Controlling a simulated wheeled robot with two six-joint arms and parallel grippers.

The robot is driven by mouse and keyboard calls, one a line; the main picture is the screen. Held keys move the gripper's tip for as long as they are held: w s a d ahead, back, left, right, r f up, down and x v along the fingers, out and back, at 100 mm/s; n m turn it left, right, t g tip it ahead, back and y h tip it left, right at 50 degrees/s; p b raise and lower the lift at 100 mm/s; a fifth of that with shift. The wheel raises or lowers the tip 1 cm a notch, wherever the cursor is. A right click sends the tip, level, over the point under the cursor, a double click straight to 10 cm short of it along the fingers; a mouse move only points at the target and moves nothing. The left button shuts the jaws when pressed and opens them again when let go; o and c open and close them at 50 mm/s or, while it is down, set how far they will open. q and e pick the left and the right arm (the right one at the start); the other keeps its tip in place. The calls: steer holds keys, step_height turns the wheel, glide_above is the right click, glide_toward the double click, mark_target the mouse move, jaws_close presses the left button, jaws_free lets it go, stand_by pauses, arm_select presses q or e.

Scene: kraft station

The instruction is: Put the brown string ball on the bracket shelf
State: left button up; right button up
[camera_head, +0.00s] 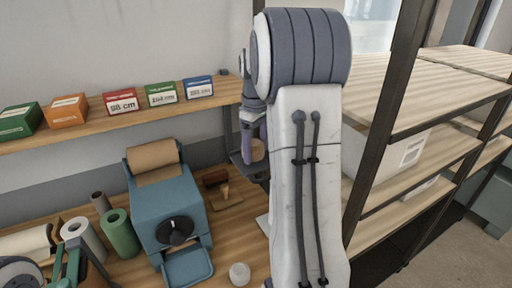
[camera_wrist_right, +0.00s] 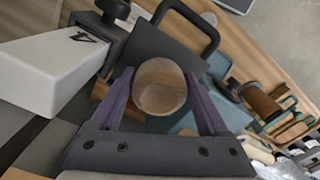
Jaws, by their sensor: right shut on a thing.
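The brown string ball (camera_wrist_right: 160,88) is a light brown rounded thing between the two purple fingers of my right gripper (camera_wrist_right: 160,80), which is shut on it. In the head view my right gripper (camera_head: 256,148) is mostly hidden behind my arm, and a small part of the ball (camera_head: 258,151) shows beside a finger. It is held in front of the wall, near the right end of the bracket shelf (camera_head: 226,97). This wooden shelf carries a row of boxes. My left gripper is not in view.
Green, orange, red and blue boxes (camera_head: 122,101) line the shelf, with a short bare stretch at its right end. A blue dispenser (camera_head: 172,205), rolls and a white ball (camera_head: 239,273) stand on the bench below. A dark-framed rack (camera_head: 385,110) stands right.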

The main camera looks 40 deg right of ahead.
mark_target(255, 143)
steer(key=shift+f, duration=0.25)
steer(key=shift+s, duration=0.1)
steer(key=shift+f, duration=0.2)
steer(key=o, duration=1.3)
steer(key=shift+c, duration=0.2)
steer(key=shift+r, duration=0.15)
step_height(255, 143, up, 12)
steer(key=shift+r+b, duration=0.1)
steer(key=shift+b, duration=0.45)
